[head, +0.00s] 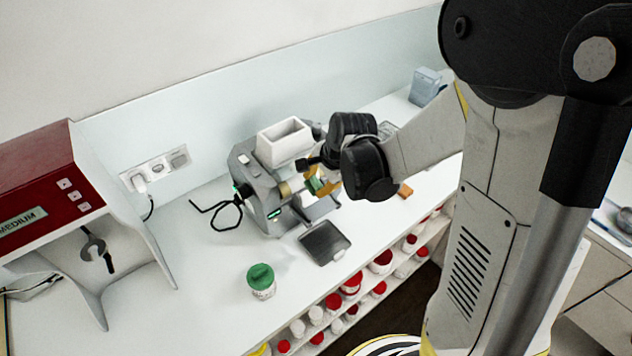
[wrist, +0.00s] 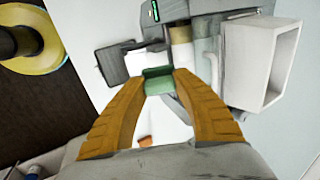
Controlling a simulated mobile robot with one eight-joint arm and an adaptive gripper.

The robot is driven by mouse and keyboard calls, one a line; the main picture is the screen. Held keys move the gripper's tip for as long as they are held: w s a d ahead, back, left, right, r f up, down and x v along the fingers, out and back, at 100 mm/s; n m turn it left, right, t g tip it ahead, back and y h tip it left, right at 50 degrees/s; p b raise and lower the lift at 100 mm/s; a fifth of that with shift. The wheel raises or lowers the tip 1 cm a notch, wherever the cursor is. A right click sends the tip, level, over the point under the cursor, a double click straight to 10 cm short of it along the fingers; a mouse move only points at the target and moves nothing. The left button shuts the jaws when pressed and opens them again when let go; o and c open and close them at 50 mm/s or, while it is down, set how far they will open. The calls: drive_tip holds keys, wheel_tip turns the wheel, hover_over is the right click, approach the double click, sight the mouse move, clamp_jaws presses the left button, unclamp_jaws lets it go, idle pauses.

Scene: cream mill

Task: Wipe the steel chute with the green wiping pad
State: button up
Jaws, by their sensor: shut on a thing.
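My gripper (head: 316,184) has orange fingers and is beside the grey mill, at its front. It also shows in the wrist view (wrist: 162,78). It is shut on the green wiping pad (wrist: 160,84), a small block held between the fingertips. A bit of the pad shows in the head view (head: 315,184). A pale metal piece, seemingly the steel chute (head: 322,208), sticks out of the mill just below the fingers. The pad and fingers hide part of this area in the wrist view. I cannot tell whether the pad touches the chute.
The mill (head: 262,196) carries a white hopper (head: 285,143) close beside my gripper. A dark tray (head: 325,242) lies in front. A red machine (head: 48,190) is at left.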

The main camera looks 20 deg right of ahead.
drive_tip(key=b, duration=0.4)
hover_over(315, 211)
drive_tip(key=w, duration=0.3)
drive_tip(key=f, duration=0.7)
drive_tip(key=shift+s+a, duration=0.25)
drive_tip(key=shift+a, duration=0.1)
drive_tip(key=shift+s+d+f+b, duration=0.25)
drive_tip(key=shift+s+b, duration=0.1)
drive_tip(key=shift+s, duration=0.3)
drive_tip(key=shift+s+d+f+b, duration=0.2)
drive_tip(key=shift+s+b, duration=0.15)
drive_tip(key=shift+s, duration=0.35)
drive_tip(key=shift+s+d+f+b, duration=0.25)
drive_tip(key=shift+s+b, duration=0.1)
drive_tip(key=shift+s, duration=0.3)
drive_tip(key=shift+w+a+f+b, duration=0.1)
drive_tip(key=shift+w+f+b, duration=0.1)
drive_tip(key=shift+f+b, duration=0.35)
drive_tip(key=shift+r, duration=0.15)
